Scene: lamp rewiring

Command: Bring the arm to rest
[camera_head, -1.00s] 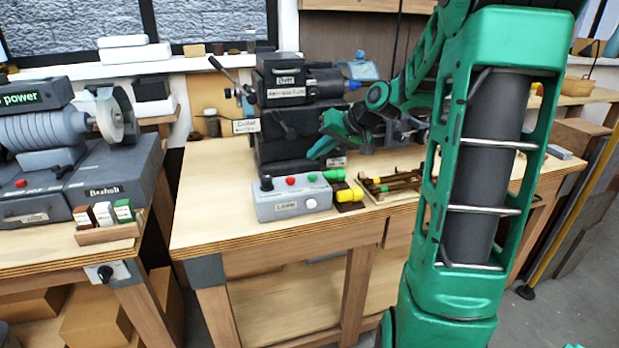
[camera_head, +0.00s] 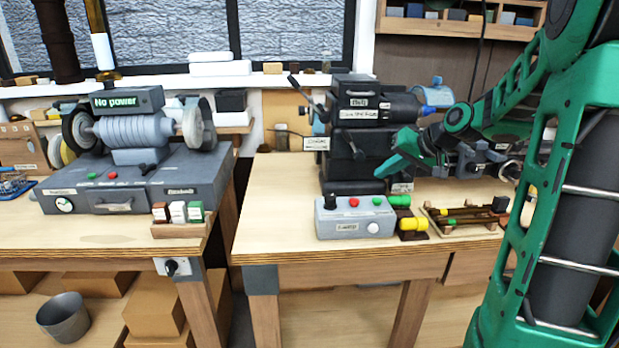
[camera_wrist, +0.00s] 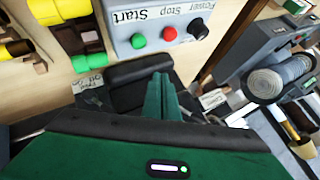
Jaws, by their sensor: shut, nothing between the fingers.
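My green arm comes in from the right in the head view and reaches left over the right-hand workbench. My gripper (camera_head: 388,168) is just in front of the black lathe-like machine (camera_head: 352,150), above the bench top. In the wrist view my gripper (camera_wrist: 160,82) shows its green fingers together, with nothing between them. Beyond them is a dark part of the machine and the grey control box (camera_wrist: 160,30). I cannot tell whether the fingers touch the machine.
The control box (camera_head: 355,216) stands at the bench front, beside green and yellow cylinders (camera_head: 412,225) and a wooden tray of rods (camera_head: 430,210). A grinder labelled "No power" (camera_head: 135,140) sits on the left bench. A gap separates the benches.

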